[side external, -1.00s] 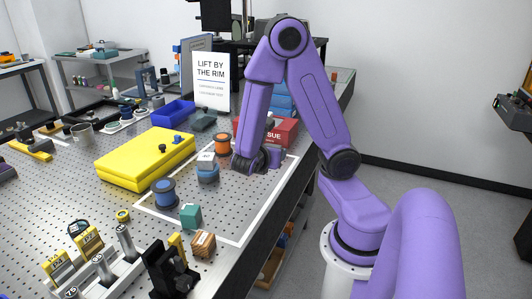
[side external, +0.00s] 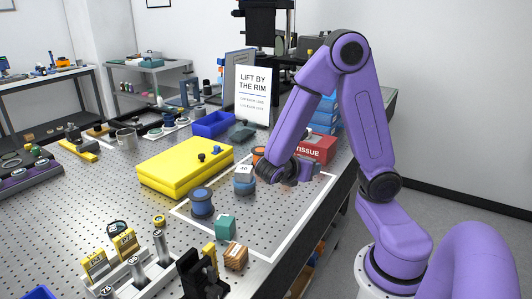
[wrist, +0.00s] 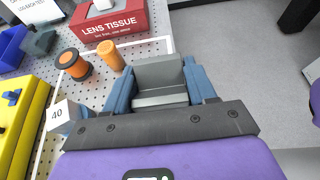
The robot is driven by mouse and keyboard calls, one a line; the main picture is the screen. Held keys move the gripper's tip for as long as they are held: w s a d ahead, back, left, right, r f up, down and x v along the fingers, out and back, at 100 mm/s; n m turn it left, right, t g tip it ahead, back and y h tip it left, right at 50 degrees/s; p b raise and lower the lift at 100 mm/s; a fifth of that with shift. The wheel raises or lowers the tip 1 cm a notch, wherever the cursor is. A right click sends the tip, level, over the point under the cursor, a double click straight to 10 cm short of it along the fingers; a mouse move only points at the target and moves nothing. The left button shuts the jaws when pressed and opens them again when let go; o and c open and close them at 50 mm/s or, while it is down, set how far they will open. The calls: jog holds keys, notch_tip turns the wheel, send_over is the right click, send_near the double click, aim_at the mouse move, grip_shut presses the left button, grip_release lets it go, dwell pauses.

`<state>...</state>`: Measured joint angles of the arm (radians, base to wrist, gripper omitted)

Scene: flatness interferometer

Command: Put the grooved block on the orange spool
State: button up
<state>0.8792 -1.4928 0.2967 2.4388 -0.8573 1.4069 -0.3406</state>
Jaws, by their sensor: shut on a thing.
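The grooved block (wrist: 160,76) is grey with a stepped channel and sits between the blue fingers of my gripper (wrist: 160,88) in the wrist view. My gripper is shut on it. The orange spool (wrist: 73,66) has a dark top and stands on the table ahead and to the left of the block, apart from it. In the side external view the orange spool (side external: 258,152) is partly hidden behind my wrist. There my gripper (side external: 304,170) is low over the right part of the table, and the block cannot be made out.
An orange cylinder (wrist: 110,57) stands between the spool and the block. A red tissue box (wrist: 108,20) is behind. A yellow case (side external: 184,168) lies left.

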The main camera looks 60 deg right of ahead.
jog(key=w+d+r+m+g, duration=0.4)
jog(key=w+d+r+g, duration=0.15)
jog(key=w+d, duration=0.6)
send_over(261, 150)
jog(key=s, duration=0.1)
jog(key=shift+t+y, duration=0.25)
jog(key=shift+y, duration=0.05)
jog(key=f, duration=0.7)
jog(key=shift+a+f, duration=0.2)
jog(key=shift+f, duration=0.05)
jog(key=shift+w+d+f, duration=0.3)
jog(key=shift+w+f, duration=0.2)
jog(key=shift+f, duration=1.75)
jog(key=shift+f, duration=0.1)
jog(key=o, duration=1.2)
jog(key=shift+o, duration=0.2)
